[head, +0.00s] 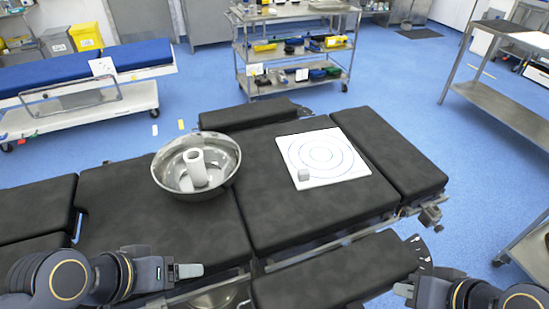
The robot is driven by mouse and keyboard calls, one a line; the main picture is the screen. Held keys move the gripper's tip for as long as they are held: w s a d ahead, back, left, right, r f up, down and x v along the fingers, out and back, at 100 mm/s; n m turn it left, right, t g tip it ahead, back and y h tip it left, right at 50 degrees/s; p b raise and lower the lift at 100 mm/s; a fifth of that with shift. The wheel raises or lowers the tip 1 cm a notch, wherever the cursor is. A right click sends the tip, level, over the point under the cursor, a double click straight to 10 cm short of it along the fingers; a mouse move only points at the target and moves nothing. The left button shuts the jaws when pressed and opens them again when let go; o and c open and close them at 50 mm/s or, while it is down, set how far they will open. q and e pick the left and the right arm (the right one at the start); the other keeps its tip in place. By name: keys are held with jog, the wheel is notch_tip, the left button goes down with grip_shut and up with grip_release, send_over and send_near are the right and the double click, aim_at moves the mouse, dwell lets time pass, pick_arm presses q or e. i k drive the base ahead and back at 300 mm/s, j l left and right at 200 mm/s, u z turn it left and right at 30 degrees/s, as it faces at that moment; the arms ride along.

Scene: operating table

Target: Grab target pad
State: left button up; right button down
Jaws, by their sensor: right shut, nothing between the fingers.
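The target pad (324,156) is a flat white square with concentric circle lines. It lies on the black padded operating table (220,226), right of centre. A small grey cube (304,175) sits on its near left part. My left gripper (190,271) is at the lower left, near the table's front edge, apart from the pad; its finger opening does not show clearly. My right gripper (404,289) is at the lower right, shut and empty, in front of the pad and apart from it.
A steel bowl (228,172) with a white roll (196,167) standing in it is left of the pad. A table section (338,272) juts out between my grippers. A loaded cart (297,55) and a blue bed (85,66) stand behind, with open blue floor between.

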aim_at(313, 159)
jog(key=k+j+u, duration=0.2)
jog(key=k, duration=0.45)
jog(key=l+u, duration=0.15)
jog(key=u, duration=0.25)
jog(key=l+u, duration=0.15)
jog(key=u, duration=0.3)
jog(key=l+u, duration=0.15)
jog(key=u, duration=0.25)
jog(key=l+u, duration=0.15)
jog(key=u, duration=0.3)
jog(key=k+l, duration=0.1)
jog(key=l, duration=0.3)
jog(key=k+l, duration=0.1)
jog(key=l, duration=0.3)
jog(key=k+l, duration=0.1)
jog(key=l, duration=0.35)
jog(key=k+l, duration=0.1)
jog(key=l, duration=0.3)
jog(key=i, duration=0.25)
